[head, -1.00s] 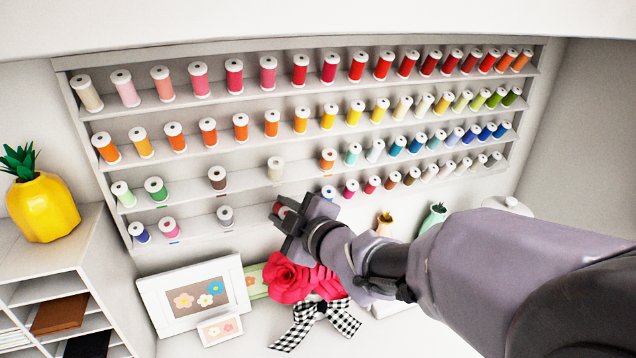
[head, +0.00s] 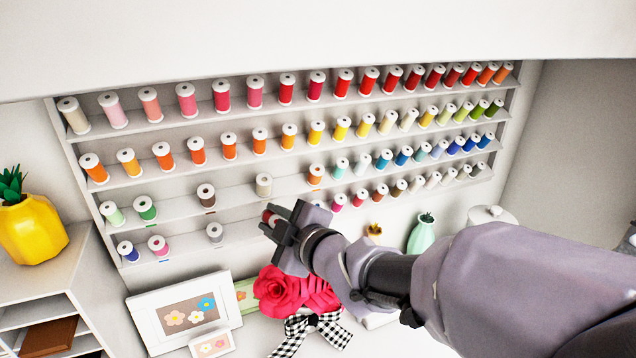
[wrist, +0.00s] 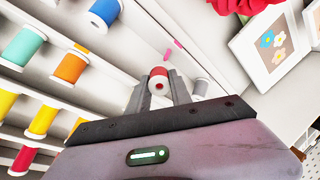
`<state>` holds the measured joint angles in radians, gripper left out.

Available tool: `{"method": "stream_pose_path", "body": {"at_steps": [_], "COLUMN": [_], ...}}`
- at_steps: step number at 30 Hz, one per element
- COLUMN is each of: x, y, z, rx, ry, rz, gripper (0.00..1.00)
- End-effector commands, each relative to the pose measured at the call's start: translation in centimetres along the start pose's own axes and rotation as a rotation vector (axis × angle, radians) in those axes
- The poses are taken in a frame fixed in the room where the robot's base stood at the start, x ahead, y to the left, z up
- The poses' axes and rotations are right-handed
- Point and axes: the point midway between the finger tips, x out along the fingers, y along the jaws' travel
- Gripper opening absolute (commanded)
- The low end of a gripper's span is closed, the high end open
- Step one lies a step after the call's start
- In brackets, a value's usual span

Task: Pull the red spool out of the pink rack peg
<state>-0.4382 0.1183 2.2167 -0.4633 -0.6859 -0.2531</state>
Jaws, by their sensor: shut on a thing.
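My gripper (head: 274,220) is shut on the red spool (wrist: 158,77), which shows between the two fingers in the wrist view. In the head view only a small red and white part of the spool (head: 267,216) shows at the fingertips, in front of the lowest shelf row. A pink mark (wrist: 174,47) lies on the rack just beyond the spool in the wrist view, with a small gap between them in the picture. I cannot tell the depth of that gap. The peg itself is not clear to see.
The white rack (head: 180,205) holds several rows of coloured spools. A grey spool (head: 214,232) stands left of my gripper and a blue spool (wrist: 104,10) is also near. Below are red paper flowers (head: 290,293) and a picture frame (head: 180,308).

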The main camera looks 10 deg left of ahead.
Motion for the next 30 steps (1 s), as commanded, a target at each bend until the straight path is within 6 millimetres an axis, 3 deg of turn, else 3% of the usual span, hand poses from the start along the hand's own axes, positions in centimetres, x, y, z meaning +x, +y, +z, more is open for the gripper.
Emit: {"method": "stream_pose_path", "body": {"at_steps": [10,18,30], "x": [-0.1,-1.9,-2.3], "y": [0.2,1.6,1.9], "z": [-0.2,-1.7,-2.0], "rx": [0.000,-0.002,0.000], "ry": [0.000,0.001,0.001], "rz": [0.000,0.002,0.001], "gripper": [0.00,0.00,0.00]}}
